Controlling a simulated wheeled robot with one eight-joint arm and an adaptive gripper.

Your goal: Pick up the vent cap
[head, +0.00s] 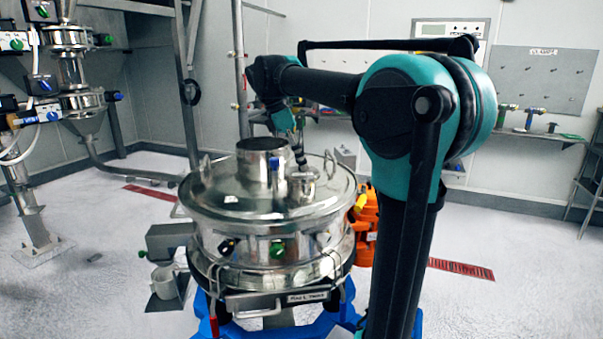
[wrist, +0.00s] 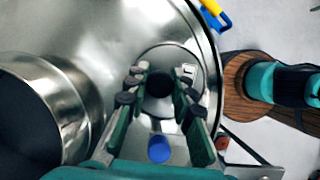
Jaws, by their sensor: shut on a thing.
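The vent cap (head: 303,184) is a small round steel piece on the right part of the sifter's shiny lid (head: 228,200), beside the wide neck. In the wrist view the vent cap (wrist: 163,55) is a round steel shape with a dark centre. My gripper (head: 299,166) reaches down to it from above. In the wrist view the fingers of my gripper (wrist: 161,88) stand on both sides of the dark centre, shut on the cap. I see no clear gap between the cap and the lid. The fingers hide part of the cap.
The wide open neck (head: 262,150) stands close left of my gripper. A blue knob (wrist: 158,149) is near the fingers. Lid handles rise at the rim. An orange object (head: 366,225) stands behind the sifter at right. A wall shelf (head: 535,135) is at the back right.

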